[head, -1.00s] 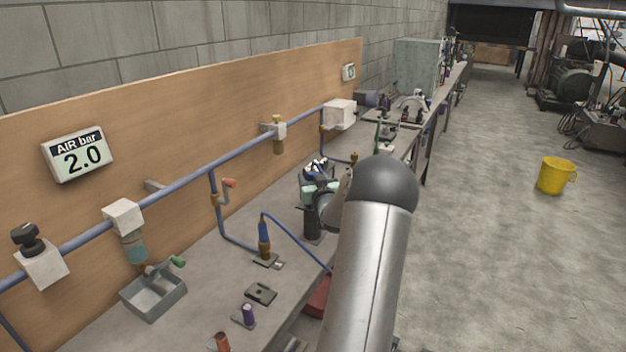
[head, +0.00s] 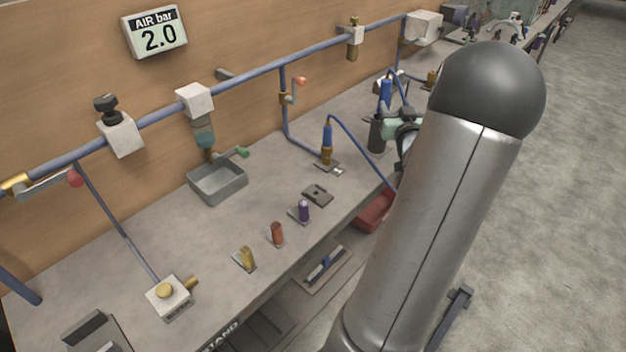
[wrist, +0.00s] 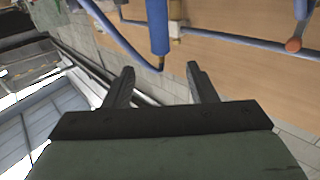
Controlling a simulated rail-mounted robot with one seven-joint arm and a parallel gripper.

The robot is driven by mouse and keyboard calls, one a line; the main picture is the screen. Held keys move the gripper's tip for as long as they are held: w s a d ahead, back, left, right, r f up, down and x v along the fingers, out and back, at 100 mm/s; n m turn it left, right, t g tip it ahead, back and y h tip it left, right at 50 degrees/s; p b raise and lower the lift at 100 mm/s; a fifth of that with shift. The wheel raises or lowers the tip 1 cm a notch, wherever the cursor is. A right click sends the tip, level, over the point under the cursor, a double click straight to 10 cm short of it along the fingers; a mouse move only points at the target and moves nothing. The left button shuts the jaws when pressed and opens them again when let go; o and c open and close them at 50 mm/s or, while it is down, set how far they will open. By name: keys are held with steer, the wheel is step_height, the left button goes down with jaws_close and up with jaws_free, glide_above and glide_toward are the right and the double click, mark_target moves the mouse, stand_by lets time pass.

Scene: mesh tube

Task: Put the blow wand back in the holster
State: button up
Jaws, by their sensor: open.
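The blue blow wand (head: 386,89) stands roughly upright over the black cylindrical holster (head: 376,136) on the bench. Its lower end appears to be in or at the holster mouth; the seating is too small to tell. In the wrist view the wand (wrist: 157,28) runs out of the top edge, with a blue hose meeting its visible end. My gripper (head: 402,128), greenish with dark fingers, is just right of the wand and holster, partly hidden by my arm. In the wrist view my gripper (wrist: 160,69) is open and empty, the wand beyond its fingertips.
A blue hose loops from an upright brass-and-blue fitting (head: 327,144) on the bench. A red bin (head: 374,211) is at the bench's front edge. The wall pipe (head: 255,77) runs behind. Coloured small parts and a grey tray (head: 218,184) occupy the nearer bench.

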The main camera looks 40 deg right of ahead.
steer(key=w+a+f+n+g+y, duration=0.1)
steer(key=w+a+g+y, duration=0.15)
steer(key=a, duration=0.35)
steer(key=w+a+f+n+g+y, duration=0.1)
steer(key=w+a, duration=0.3)
steer(key=a, duration=0.2)
steer(key=s+a+f+n+g+y, duration=0.1)
steer(key=s+a+g, duration=0.1)
steer(key=a, duration=0.6)
steer(key=s+a+f+n+g+y, duration=0.1)
steer(key=s+a+f+g+y, duration=0.1)
steer(key=a, duration=0.7)
steer(key=s+a+f+g+y, duration=0.1)
steer(key=s+a+g, duration=0.1)
steer(key=a, duration=0.7)
steer(key=shift+s+f+n+y, duration=0.15)
steer(key=shift+s+n+y, duration=0.25)
steer(key=shift+s, duration=0.15)
steer(key=s+a+n+g+y, duration=0.2)
steer(key=s+a+g, duration=0.2)
steer(key=s+a, duration=0.7)
steer(key=shift+s+a+f+n+g, duration=0.15)
steer(key=shift+s+f+n+g, duration=0.25)
steer(key=shift+s, duration=0.8)
